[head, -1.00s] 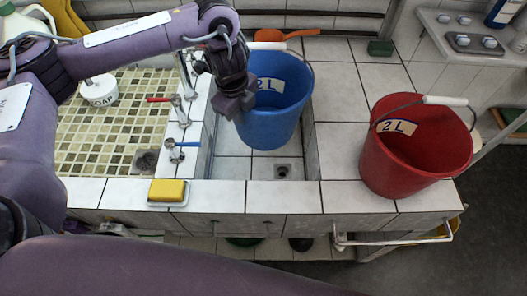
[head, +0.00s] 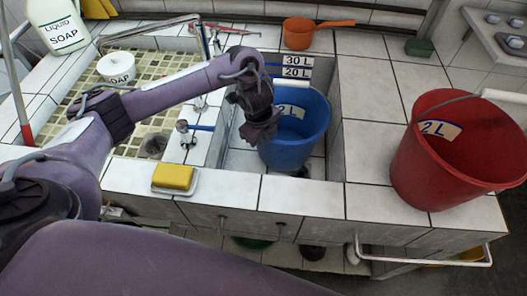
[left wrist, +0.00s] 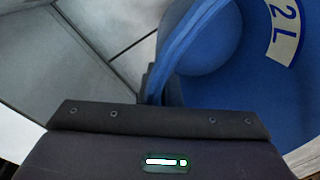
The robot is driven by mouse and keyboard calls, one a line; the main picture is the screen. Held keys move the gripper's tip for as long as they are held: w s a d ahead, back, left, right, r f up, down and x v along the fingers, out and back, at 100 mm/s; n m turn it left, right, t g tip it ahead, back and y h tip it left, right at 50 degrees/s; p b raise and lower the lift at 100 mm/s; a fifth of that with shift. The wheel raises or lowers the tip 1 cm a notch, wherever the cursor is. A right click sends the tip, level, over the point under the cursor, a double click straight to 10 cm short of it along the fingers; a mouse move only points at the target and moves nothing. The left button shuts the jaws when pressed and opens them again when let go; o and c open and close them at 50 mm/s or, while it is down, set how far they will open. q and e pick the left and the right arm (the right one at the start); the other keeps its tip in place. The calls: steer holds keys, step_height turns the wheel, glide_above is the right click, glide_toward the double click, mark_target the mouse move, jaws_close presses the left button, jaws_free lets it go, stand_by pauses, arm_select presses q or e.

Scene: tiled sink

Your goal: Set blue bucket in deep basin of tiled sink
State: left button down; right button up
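The blue bucket (head: 293,142), marked 2 L, is inside the deep basin (head: 335,135) of the tiled sink, below the rim level and close to upright. I cannot tell whether its bottom touches the basin floor. My left gripper (head: 262,132) is at the bucket's left rim and appears shut on it. In the left wrist view the bucket's blue rim and wall (left wrist: 195,45) run down to the dark gripper body; the fingertips are mostly hidden. The bucket partly covers the basin drain. My right gripper is not in view.
A red bucket (head: 455,150) stands on the counter at the right. A yellow sponge (head: 173,176) lies on the front ledge. An orange dipper (head: 299,34) is behind the basin. Taps (head: 190,127) stand left of the basin, beside the shallow mosaic basin (head: 150,62).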

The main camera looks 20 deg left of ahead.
arm_select(q)
step_height(320, 180, down, 4)
steer(key=shift+f+b, duration=0.15)
steer(key=shift+b, duration=0.95)
steer(key=c, duration=1.6)
jaws_free()
steer(key=shift+c, duration=0.2)
step_height(320, 180, up, 12)
steer(key=s+p, duration=0.1)
steer(key=p, duration=0.5)
steer(key=shift+s+a, duration=0.25)
steer(key=shift+s, duration=0.05)
